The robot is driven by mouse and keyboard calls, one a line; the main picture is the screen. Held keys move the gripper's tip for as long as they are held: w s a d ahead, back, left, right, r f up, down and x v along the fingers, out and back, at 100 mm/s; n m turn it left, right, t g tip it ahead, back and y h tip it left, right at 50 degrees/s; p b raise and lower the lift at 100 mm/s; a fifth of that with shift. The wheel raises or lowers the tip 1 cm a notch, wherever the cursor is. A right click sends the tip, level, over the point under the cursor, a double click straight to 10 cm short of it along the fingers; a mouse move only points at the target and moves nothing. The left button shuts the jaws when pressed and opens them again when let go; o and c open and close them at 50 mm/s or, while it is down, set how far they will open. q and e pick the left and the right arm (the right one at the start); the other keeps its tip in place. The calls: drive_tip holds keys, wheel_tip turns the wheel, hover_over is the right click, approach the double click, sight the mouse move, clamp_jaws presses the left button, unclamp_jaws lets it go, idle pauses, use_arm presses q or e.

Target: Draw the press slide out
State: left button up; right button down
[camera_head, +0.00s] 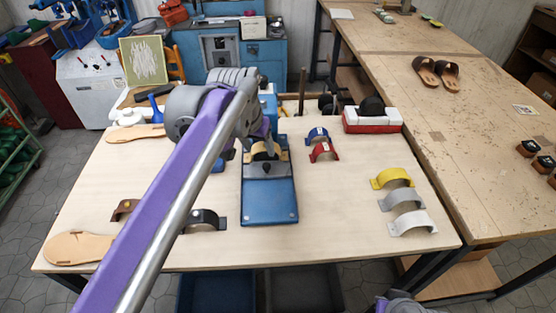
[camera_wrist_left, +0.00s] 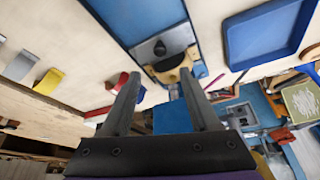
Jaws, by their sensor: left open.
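The blue press (camera_head: 268,104) stands near the middle of the table, partly hidden behind my left arm. Its slide, a flat blue plate (camera_head: 270,207), lies toward the front, with a grey block (camera_head: 267,170) and a tan curved piece (camera_head: 263,154) at its rear end. My left gripper (camera_head: 262,138) is over the rear of the slide, its fingertips hard to make out there. In the left wrist view the gripper (camera_wrist_left: 160,76) is open and empty, its fingers spread either side of the tan piece (camera_wrist_left: 172,68). Contact with the slide cannot be told.
Blue and red straps (camera_head: 323,152) lie right of the press. Yellow (camera_head: 393,177) and grey straps are at the right edge. A dark strap (camera_head: 207,219) and a tan sole (camera_head: 77,247) lie front left. A red-and-white box (camera_head: 372,121) stands back right.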

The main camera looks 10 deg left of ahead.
sight(266, 165)
use_arm(q)
drive_tip(key=x, duration=1)
drive_tip(key=shift+f, duration=0.15)
clamp_jaws()
idle(1.1)
